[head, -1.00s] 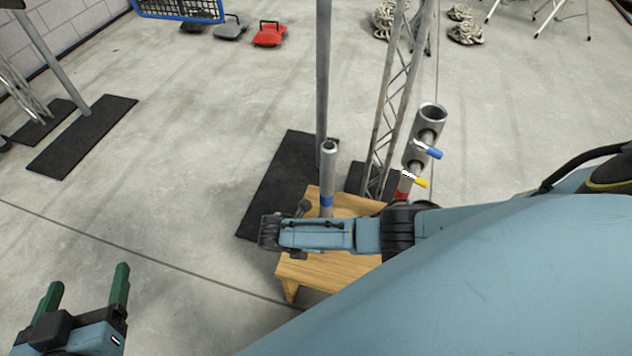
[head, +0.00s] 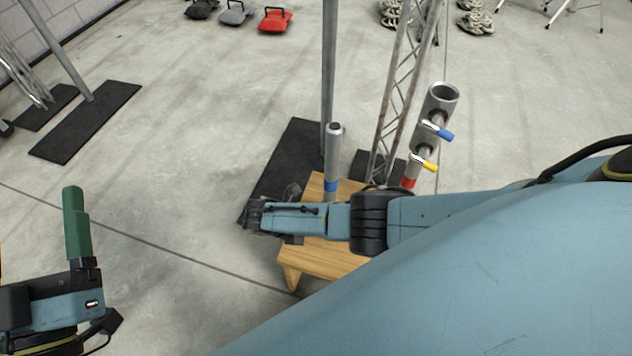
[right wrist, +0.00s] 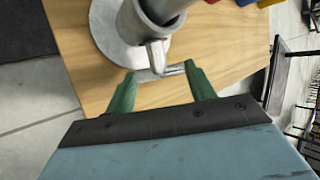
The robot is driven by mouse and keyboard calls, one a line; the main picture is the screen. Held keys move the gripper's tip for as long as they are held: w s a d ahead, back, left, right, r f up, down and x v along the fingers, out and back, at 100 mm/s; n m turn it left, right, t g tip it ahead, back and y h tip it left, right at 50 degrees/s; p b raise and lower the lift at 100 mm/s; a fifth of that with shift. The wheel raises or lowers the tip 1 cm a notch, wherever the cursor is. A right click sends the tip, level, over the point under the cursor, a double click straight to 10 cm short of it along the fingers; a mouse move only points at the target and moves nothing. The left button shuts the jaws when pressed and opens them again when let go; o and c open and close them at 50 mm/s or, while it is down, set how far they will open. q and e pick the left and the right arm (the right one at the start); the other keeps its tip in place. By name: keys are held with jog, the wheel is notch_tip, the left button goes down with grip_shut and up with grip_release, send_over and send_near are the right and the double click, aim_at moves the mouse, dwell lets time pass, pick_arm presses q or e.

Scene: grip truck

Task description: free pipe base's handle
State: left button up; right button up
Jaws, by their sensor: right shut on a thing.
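The pipe base shows in the right wrist view as a round grey metal plate (right wrist: 104,28) with an upright metal socket on the wooden table. A silver T-shaped handle (right wrist: 156,57) sticks out of the socket's side. My right gripper (right wrist: 161,74) is shut on the handle's crossbar, one green finger at each end. In the head view my own right arm hides this gripper and the base. A grey pipe with a blue band (head: 332,160) stands upright behind that arm. My left gripper (head: 76,222) is at the lower left, away from the table; only one green finger clearly shows.
The small wooden table (head: 318,262) stands under my right arm. Beside it rises a wider pipe (head: 438,103) with blue and yellow handles and a red band. A tall pole (head: 329,70) and a lattice truss (head: 397,95) stand behind.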

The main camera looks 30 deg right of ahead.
jog(key=shift+s, duration=0.1)
jog(key=o, duration=0.9)
jog(key=shift+o, duration=0.4)
pick_arm(q)
jog(key=s+a+f+g+y+p, duration=0.2)
jog(key=f+g, duration=0.4)
jog(key=f, duration=0.3)
jog(key=s+a+f+g+y+p, duration=0.2)
jog(key=f+g+p, duration=0.1)
jog(key=f+g, duration=0.4)
jog(key=shift+s+a+f+n, duration=0.3)
jog(key=shift+a+f, duration=0.1)
jog(key=shift+f, duration=0.45)
pick_arm(e)
jog(key=v, duration=1.3)
jog(key=shift+a+r, duration=0.1)
